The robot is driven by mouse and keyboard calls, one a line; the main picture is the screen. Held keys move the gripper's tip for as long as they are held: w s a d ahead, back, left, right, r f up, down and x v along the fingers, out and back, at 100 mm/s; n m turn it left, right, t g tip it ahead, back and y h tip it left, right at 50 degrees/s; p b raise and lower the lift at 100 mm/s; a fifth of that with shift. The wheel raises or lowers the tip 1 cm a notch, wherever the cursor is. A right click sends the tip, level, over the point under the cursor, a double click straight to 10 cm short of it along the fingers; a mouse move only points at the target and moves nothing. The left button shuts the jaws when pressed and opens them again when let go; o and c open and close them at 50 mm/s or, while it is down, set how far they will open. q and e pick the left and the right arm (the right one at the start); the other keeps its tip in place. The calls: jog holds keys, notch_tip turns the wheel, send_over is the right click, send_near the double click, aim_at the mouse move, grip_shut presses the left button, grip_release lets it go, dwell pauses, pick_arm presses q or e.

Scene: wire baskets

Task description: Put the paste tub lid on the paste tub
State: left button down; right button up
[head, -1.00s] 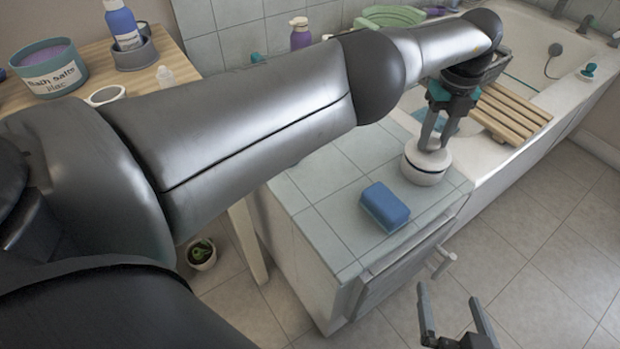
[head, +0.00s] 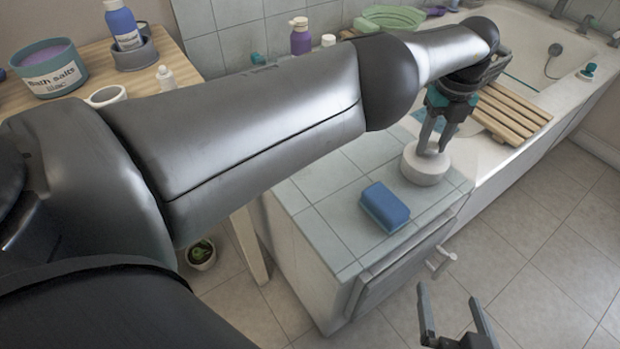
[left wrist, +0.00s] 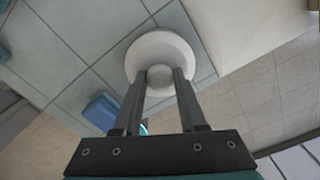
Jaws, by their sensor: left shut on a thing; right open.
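The white paste tub (head: 425,174) stands near the right edge of the tiled counter. The round white paste tub lid (left wrist: 160,46) is on top of it. In the head view lid and tub look like one white body with no clear gap between them. My left gripper (head: 432,150) points down at the lid from above. In the left wrist view its fingers (left wrist: 160,76) are shut on the lid's round knob. The lid hides the tub in that view. My right gripper (head: 455,318) is open and empty, low in the head view in front of the counter.
A blue sponge (head: 385,207) lies on the counter just left of the tub. A wooden slatted rack (head: 512,112) lies across the bathtub at the right. A wooden table (head: 95,62) with bottles and a bath salts tub is at the left.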

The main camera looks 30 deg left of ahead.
pick_arm(q)
jog(key=shift+c, duration=1.9)
grip_release()
jog(key=shift+r, duration=0.1)
jog(key=shift+r+p, duration=3.8)
jog(key=shift+r, duration=0.15)
